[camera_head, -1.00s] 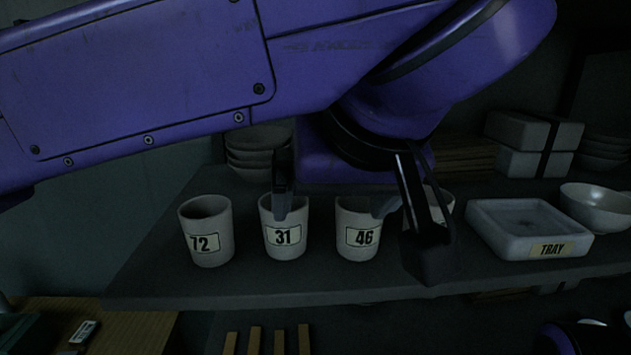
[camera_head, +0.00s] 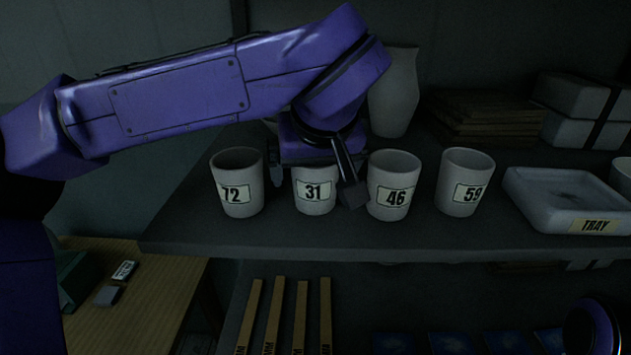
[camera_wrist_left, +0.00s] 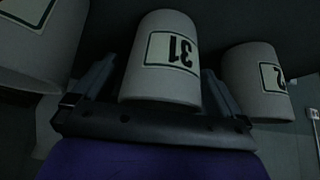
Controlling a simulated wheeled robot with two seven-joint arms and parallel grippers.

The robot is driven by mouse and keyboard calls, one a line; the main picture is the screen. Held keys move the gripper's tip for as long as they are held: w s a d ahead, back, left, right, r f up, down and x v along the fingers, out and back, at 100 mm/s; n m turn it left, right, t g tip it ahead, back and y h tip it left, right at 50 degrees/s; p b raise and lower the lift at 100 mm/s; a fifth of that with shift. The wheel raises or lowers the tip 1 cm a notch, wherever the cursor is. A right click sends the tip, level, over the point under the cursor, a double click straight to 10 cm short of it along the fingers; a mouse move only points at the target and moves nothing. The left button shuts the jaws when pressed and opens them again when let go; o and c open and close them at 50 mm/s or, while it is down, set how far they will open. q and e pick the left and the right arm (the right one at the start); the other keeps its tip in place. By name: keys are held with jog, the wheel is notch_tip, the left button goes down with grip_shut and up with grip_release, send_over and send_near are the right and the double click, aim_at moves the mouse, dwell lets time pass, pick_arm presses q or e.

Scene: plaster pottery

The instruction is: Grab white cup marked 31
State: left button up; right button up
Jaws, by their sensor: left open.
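The white cup marked 31 (camera_head: 315,191) stands upright on the shelf (camera_head: 370,238), between the cups marked 72 (camera_head: 237,184) and 46 (camera_head: 393,186). Its upper part is hidden by my left gripper (camera_head: 314,180) in the head view. The left gripper is open, one finger on each side of cup 31. The left wrist view shows cup 31 (camera_wrist_left: 162,62) upside down between the spread fingers of the left gripper (camera_wrist_left: 160,88). Gaps show beside the cup there; I cannot tell whether either finger touches it. My right gripper is not in view.
A cup marked 59 (camera_head: 464,182) and a white tray (camera_head: 570,208) stand further right. A pale vase (camera_head: 396,92) is behind. Cups 72 and 46 are close to my left gripper's fingers. The shelf's front edge is clear.

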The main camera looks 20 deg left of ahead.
pick_arm(q)
jog(key=c, duration=1.1)
jog(key=shift+r, duration=0.1)
